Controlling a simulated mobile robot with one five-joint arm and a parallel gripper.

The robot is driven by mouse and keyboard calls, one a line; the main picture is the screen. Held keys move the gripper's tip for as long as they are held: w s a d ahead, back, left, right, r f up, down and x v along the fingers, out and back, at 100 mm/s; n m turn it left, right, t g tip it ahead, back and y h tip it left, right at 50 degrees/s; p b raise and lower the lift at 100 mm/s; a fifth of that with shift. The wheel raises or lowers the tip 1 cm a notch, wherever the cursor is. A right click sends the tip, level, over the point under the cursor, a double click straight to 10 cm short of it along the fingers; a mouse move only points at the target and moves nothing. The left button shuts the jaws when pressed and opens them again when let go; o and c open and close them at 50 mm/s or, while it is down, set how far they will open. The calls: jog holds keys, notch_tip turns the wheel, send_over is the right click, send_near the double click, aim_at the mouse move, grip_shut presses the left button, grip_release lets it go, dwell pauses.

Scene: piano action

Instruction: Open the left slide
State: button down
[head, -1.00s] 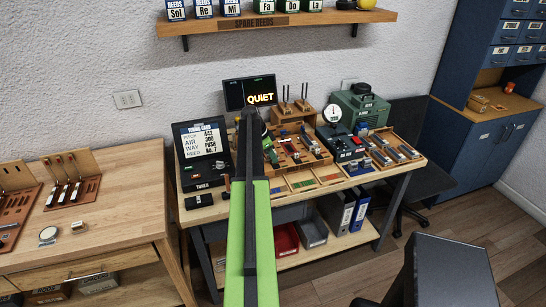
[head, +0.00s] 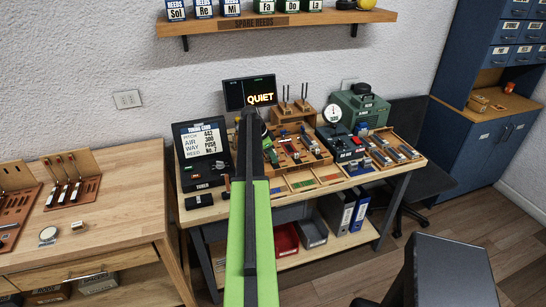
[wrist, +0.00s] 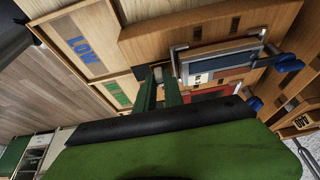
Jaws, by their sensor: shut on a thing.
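My gripper (wrist: 160,82) shows in the wrist view as two green fingers with dark tips, close together at the near end of the slides. It is shut on a small part there, which I take to be the left slide's end; the fingers mostly hide it. Beside the tips lies a grey-blue slide plate (wrist: 232,57) in a metal frame, with a blue knob at its far end. A red plate (wrist: 218,94) lies partly hidden below it.
A tuning screen (head: 207,142) and a QUIET display (head: 249,93) stand left of and behind the board. A gauge (head: 332,114) and a green case (head: 361,106) stand at right. A wooden bench (head: 110,205) is on the left.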

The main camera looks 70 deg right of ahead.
jog(key=shift+s+a, duration=1.25)
jog(key=shift+a, duration=0.3)
jog(key=c, duration=1.7)
grip_release()
jog(key=shift+r, duration=0.25)
jog(key=p+v, duration=1.6)
jog(key=shift+w+a+r, duration=0.15)
jog(key=shift+w+r, duration=0.1)
jog(key=shift+r, duration=0.1)
